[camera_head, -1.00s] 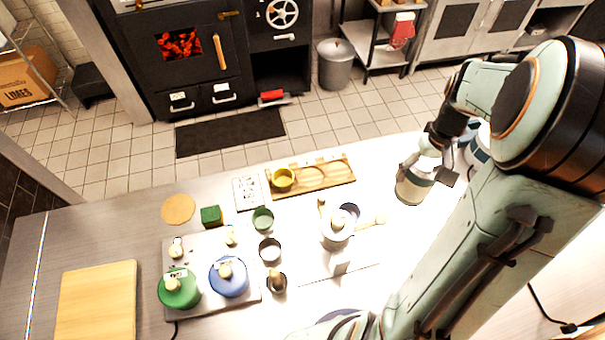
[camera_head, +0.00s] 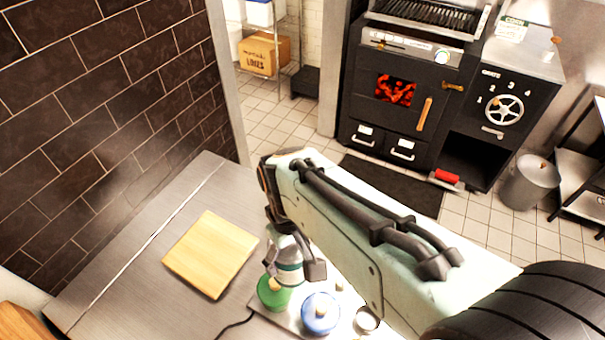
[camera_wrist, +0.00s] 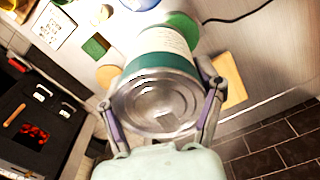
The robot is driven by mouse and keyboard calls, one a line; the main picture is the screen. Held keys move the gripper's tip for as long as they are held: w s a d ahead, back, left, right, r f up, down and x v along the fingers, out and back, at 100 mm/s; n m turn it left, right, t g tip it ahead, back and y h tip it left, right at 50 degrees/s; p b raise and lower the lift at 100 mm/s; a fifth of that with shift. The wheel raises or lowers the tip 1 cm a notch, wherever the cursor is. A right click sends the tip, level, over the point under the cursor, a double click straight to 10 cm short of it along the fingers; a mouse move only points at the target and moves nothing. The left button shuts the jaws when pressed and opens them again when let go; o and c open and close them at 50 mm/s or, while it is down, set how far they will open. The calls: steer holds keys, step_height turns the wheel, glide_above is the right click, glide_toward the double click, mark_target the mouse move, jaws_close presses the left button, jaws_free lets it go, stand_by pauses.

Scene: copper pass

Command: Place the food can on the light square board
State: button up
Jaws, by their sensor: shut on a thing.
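The food can (camera_head: 289,262) is a metal can with a pale and teal label. My gripper (camera_head: 294,271) is shut on it, with one finger on each side. In the wrist view the can (camera_wrist: 158,100) fills the middle, its round metal end facing the camera between the fingers of my gripper (camera_wrist: 161,94). The light square board (camera_head: 210,253) lies bare on the steel counter, left of the held can. Part of the board (camera_wrist: 231,80) shows in the wrist view behind the right finger. The can appears above the counter, near the green-lidded pot.
The green-lidded pot (camera_head: 272,293) and blue-lidded pot (camera_head: 320,314) stand just below the can in the head view. A black cable (camera_head: 236,325) runs along the counter. A dark brick wall (camera_head: 100,130) rises at the left. Counter around the board is clear.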

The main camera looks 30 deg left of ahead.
steer(key=s+a+n, duration=0.3)
steer(key=s+a, duration=0.2)
steer(key=s, duration=0.1)
glide_toward(230, 261)
steer(key=shift+f, duration=1.45)
steer(key=o, duration=1.2)
steer(key=shift+f, duration=0.2)
